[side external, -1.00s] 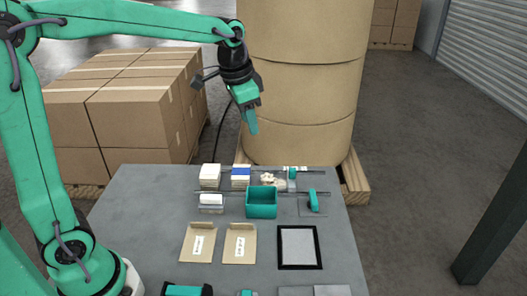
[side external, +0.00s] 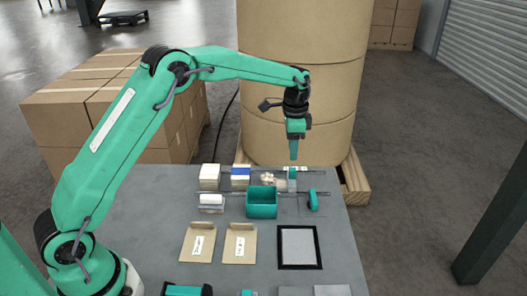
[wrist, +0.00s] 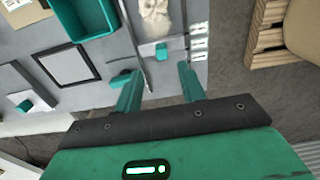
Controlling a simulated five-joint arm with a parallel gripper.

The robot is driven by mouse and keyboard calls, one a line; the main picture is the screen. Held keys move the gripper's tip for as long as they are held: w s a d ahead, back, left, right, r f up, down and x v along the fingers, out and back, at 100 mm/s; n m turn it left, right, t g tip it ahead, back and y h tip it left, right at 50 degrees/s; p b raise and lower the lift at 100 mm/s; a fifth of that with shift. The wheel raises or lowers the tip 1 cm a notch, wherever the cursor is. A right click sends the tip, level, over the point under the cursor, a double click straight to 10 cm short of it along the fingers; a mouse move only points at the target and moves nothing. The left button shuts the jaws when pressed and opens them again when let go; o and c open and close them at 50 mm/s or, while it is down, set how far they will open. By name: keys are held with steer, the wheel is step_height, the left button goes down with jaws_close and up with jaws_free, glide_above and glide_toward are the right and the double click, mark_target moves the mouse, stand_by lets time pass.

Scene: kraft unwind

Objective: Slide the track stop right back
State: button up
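My gripper (side external: 293,157) points straight down above the back right of the grey table. In the wrist view its two teal fingers (wrist: 159,70) are apart with nothing between them. A small teal block (side external: 292,173) is at the right part of the back rail, just below the fingertips. It also shows in the wrist view (wrist: 161,50), ahead of the gap between the fingers. A second teal piece (side external: 313,200) stands near the right end of the front rail. I cannot tell for certain which is the track stop.
White blocks (side external: 209,174) and a pale heap (side external: 268,180) lie near the rails. A large kraft roll (side external: 300,90) on a pallet rises close behind the table.

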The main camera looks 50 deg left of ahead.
mark_target(293, 169)
steer(key=shift+w+f, duration=0.25)
steer(key=shift+f, duration=0.25)
steer(key=shift+f, duration=0.15)
steer(key=shift+f, duration=3.75)
jaws_close()
